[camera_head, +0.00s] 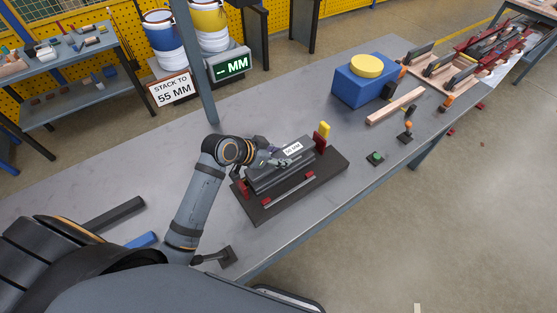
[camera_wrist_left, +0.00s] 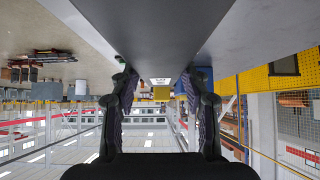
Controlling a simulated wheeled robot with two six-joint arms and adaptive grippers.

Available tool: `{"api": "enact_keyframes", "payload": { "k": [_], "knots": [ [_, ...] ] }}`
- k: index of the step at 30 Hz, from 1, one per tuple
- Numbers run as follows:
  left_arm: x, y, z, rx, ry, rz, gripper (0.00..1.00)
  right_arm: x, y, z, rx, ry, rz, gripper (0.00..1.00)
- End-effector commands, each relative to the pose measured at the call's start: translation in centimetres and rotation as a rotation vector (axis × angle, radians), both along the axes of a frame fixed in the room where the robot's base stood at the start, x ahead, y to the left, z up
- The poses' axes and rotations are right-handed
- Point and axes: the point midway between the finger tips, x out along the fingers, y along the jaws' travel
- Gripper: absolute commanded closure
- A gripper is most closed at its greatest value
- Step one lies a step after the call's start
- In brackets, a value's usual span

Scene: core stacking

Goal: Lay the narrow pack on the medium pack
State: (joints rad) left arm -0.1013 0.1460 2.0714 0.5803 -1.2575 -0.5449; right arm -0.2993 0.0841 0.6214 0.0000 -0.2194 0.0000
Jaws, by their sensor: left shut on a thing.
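My left gripper (camera_head: 270,158) is above the dark fixture (camera_head: 262,214) on the bench and is shut on a grey pack, taken to be the narrow pack. In the left wrist view the pack (camera_wrist_left: 150,28) reaches up between the two fingers (camera_wrist_left: 164,92). Below the gripper, a long dark grey pack (camera_head: 278,180), taken to be the medium pack, lies in the fixture. A white label (camera_head: 292,149) shows beside the fingers. I cannot tell whether the two packs touch. My right gripper does not show.
Red (camera_head: 320,142) and yellow (camera_head: 325,129) stops stand at the fixture's far end. A green button (camera_head: 375,157) and a blue box (camera_head: 362,88) are to the right. A dark bar (camera_head: 113,214) lies at left. The display (camera_head: 233,66) reads "– MM"; a sign (camera_head: 172,91) reads "STACK TO 55 MM".

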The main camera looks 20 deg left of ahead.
Motion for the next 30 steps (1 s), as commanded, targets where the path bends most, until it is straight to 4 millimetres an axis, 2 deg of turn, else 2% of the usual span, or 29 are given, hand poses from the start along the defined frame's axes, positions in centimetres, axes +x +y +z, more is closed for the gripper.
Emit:
{"api": "enact_keyframes", "payload": {
  "k": [4, 9, 20, 21, 26, 30],
  "knots": [
    [0.7, 0.0, -0.6, -0.003, -0.003, 0.002, 1.00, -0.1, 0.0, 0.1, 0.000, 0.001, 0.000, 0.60],
    [0.6, 0.0, -3.2, -0.002, -0.002, 0.001, 1.00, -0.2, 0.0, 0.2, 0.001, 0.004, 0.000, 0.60],
    [0.6, 0.0, -3.8, -0.001, -0.004, 0.001, 1.00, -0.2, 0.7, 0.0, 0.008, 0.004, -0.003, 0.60],
    [0.5, 0.0, -4.0, 0.000, -0.001, 0.001, 0.52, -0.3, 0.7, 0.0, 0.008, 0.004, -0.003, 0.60],
    [0.5, 0.0, -3.9, 0.000, -0.001, 0.001, 0.31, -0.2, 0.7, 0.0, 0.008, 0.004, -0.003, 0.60],
    [0.5, 0.0, -3.9, 0.000, -0.001, 0.001, 0.31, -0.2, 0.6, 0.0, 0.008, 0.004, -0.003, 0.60]
  ]
}}
